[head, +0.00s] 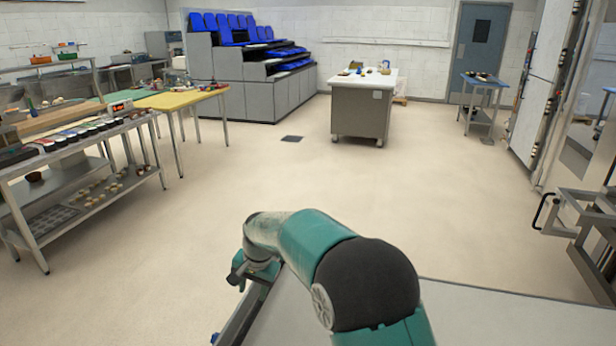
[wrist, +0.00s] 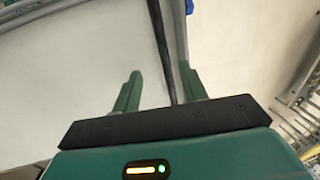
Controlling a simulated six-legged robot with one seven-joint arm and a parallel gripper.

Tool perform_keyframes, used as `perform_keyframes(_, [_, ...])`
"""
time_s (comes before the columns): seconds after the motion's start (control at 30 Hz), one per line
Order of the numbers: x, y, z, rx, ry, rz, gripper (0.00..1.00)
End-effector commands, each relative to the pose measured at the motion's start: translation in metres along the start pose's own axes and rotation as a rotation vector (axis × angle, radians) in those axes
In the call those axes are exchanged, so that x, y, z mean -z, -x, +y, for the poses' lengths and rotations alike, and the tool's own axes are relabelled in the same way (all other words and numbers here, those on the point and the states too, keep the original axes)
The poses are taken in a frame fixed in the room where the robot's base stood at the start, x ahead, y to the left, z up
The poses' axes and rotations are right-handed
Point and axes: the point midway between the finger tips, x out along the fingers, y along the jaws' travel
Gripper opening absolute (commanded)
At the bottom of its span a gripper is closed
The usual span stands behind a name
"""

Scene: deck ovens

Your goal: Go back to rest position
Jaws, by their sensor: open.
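My arm is folded low over my own body in the head view, with its green and black links at the bottom middle. My gripper (head: 241,272) hangs at the left end of the arm, near the edge of my pale deck. In the wrist view my gripper (wrist: 160,90) shows two green fingers spread apart on a black bar. It is open, and nothing shows clasped between the fingers. A dark strip runs behind them along the edge of my body.
A steel worktable (head: 35,237) with trays and small items stands on the left, beside a yellow-topped table (head: 180,98). A wheeled cabinet (head: 360,110) stands at the back. A metal rack (head: 590,215) with a black handle is on the right. The floor between is clear.

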Motion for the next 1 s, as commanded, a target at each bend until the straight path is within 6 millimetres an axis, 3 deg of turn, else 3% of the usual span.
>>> perform_keyframes(0.27, [-0.001,0.104,0.068,0.009,0.051,0.096,0.43])
perform_keyframes(0.5, [-0.026,0.181,0.140,-0.002,0.102,0.184,0.43])
perform_keyframes(0.8, [-0.082,0.245,0.228,-0.036,0.161,0.289,0.43])
perform_keyframes(1.0, [-0.129,0.265,0.282,-0.071,0.196,0.356,0.43])
